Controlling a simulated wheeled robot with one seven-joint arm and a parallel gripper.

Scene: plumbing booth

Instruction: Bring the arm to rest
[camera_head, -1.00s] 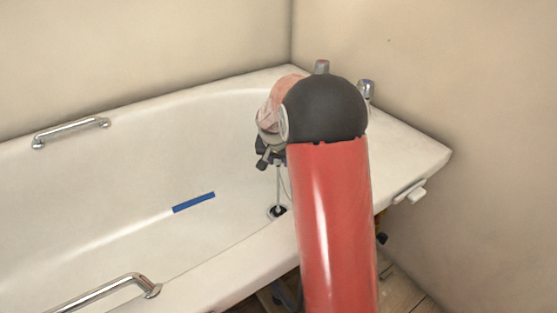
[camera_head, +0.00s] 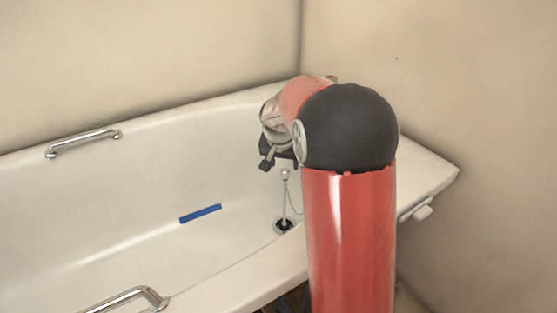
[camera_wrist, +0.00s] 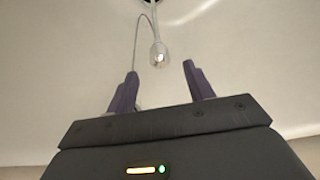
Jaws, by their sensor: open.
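My gripper shows in the wrist view (camera_wrist: 162,75) with its two purple fingers spread apart and nothing between the tips. A small pale knob on a slim stem (camera_wrist: 158,52) lies just beyond the fingertips, apart from them. The stem rises from the dark drain (camera_head: 284,226) in the tub floor, and a thin chain or cord (camera_head: 298,200) curves beside it. In the head view my gripper (camera_head: 268,162) is partly hidden behind my red and black arm, above the drain end of the tub.
The white bathtub (camera_head: 110,210) has a far chrome grab bar (camera_head: 84,143) and a near one (camera_head: 130,297). A blue strip (camera_head: 200,214) lies on its inside. A small white fitting (camera_head: 420,210) sits at the right rim. Beige walls stand close behind and right.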

